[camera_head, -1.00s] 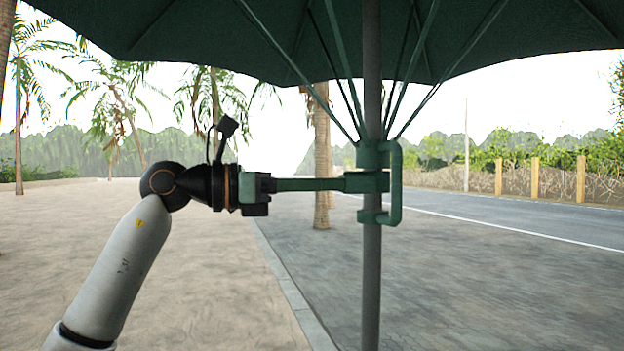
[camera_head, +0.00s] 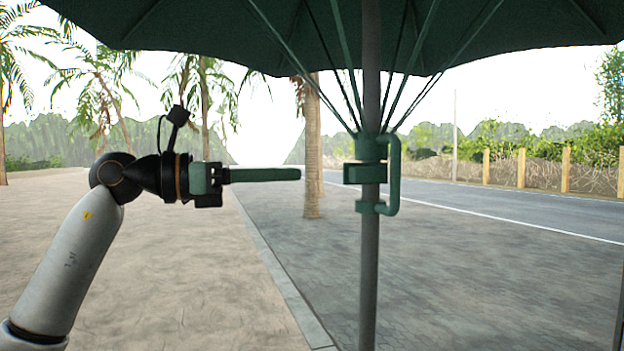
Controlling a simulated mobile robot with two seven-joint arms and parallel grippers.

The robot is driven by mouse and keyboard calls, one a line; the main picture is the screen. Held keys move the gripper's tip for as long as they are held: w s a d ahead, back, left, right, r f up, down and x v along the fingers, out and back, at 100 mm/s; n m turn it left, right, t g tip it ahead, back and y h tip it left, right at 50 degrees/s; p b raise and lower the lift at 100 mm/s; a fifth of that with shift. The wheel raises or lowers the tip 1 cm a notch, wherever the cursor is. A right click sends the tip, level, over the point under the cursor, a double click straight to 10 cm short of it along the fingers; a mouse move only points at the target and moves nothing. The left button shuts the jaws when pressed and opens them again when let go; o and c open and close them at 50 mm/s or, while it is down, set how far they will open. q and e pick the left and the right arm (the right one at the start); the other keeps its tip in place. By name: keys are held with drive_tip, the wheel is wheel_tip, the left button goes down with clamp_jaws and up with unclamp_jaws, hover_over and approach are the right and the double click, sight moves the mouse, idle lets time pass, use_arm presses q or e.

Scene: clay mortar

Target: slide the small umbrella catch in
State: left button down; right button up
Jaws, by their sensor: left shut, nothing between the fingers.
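The umbrella's dark grey pole (camera_head: 370,270) stands upright right of centre. A green collar (camera_head: 371,146) with a curved side handle (camera_head: 394,175) is around it below the canopy. The small catch (camera_head: 364,174), a green block, sits across the pole between the collar and a lower ring, its left end sticking out a little left of the pole. My left gripper (camera_head: 297,174) points right at the catch's height, its long green fingers shut and empty. A clear gap lies between its tips and the catch. My right gripper is not in view.
The green canopy (camera_head: 270,35) and its thin ribs spread overhead. A palm trunk (camera_head: 312,150) stands in the background behind the gap. Paving and sand are open around the pole, with a kerb (camera_head: 285,285) running to the left of it.

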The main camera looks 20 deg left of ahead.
use_arm(q)
drive_tip(key=shift+b+v, duration=0.35)
drive_tip(key=shift+v, duration=2.4)
drive_tip(key=shift+f, duration=0.1)
